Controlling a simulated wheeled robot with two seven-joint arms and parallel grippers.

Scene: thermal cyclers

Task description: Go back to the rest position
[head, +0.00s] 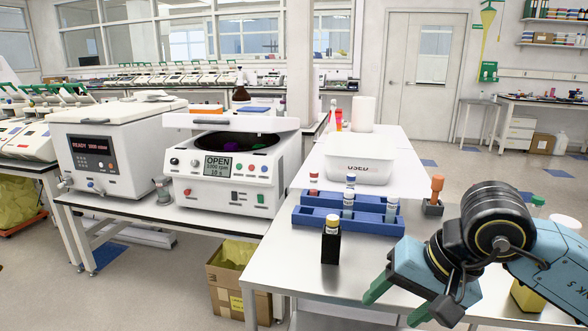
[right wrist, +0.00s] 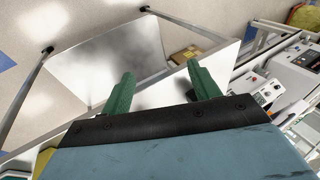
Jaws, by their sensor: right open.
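My right gripper (head: 397,303) is open and empty at the lower right of the head view, over the front part of the steel table (head: 290,262). Its two green fingers stand apart in the right wrist view (right wrist: 161,82), with nothing between them. The fingers are to the right of a black holder (head: 331,248) with a yellow-capped vial and in front of the blue tube rack (head: 335,222). My left gripper is not in view.
A centrifuge (head: 230,192) reading OPEN and a white machine (head: 92,155) reading READY stand on the left bench. A white USED bin (head: 357,170) stands behind the rack. An orange-topped item (head: 437,185) stands near my right arm. A cardboard box (head: 228,288) is on the floor.

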